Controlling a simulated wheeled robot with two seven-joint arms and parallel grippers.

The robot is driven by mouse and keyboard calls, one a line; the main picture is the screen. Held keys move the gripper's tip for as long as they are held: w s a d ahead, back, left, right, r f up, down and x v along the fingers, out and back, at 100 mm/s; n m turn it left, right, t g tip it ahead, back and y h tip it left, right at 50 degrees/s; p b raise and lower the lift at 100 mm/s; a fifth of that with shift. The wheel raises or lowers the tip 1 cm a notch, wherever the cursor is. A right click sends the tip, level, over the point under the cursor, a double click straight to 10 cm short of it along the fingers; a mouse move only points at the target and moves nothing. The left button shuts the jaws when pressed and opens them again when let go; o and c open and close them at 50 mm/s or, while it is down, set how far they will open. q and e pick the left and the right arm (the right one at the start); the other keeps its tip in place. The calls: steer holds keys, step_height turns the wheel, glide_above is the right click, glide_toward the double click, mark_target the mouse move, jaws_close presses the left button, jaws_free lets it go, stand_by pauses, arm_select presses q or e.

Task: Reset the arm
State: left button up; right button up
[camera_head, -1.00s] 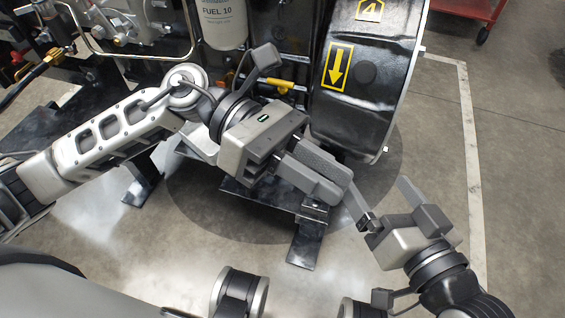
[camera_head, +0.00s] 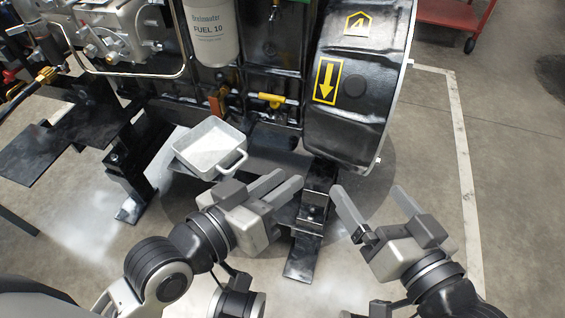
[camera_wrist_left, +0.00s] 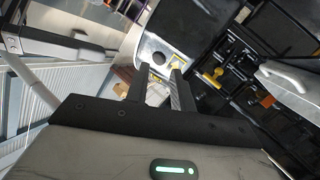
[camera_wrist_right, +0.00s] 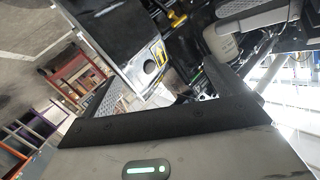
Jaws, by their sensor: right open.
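My left gripper (camera_head: 281,190) is in the lower middle of the head view, in front of the engine. Its two fingers are a little apart with a gap between them, and nothing shows between them in the left wrist view (camera_wrist_left: 157,85). My right gripper (camera_head: 372,200) is to its right, its fingers spread wide and empty, pointing up toward the engine. In the right wrist view its fingers (camera_wrist_right: 172,92) are also well apart. The two grippers are apart from each other, and neither touches the engine as far as I can see.
A grey tray with a handle (camera_head: 203,158) sits by the engine base, just beyond my left gripper. A black engine housing (camera_head: 348,120) with a yellow arrow, a white fuel filter (camera_head: 212,40) and a yellow-handled valve (camera_head: 272,100) stand behind. A red cart (camera_head: 450,14) is at far right.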

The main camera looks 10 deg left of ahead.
arm_select(q)
steer(key=s+a+r+g+y+p, duration=0.2)
steer(key=a+r+y+p, duration=0.3)
steer(key=p, duration=2.2)
step_height(320, 180, up, 6)
steer(key=shift+s+a+f+m+g+p, duration=0.25)
steer(key=shift+a+g, duration=0.25)
steer(key=shift+a, duration=0.35)
arm_select(e)
steer(key=s+d+r+g+h, duration=0.2)
steer(key=d+r+h, duration=0.3)
steer(key=r, duration=0.5)
steer(key=shift+s+d+r+n+g, duration=0.15)
steer(key=shift+s+d+n+g, duration=0.15)
steer(key=shift+d+g, duration=0.45)
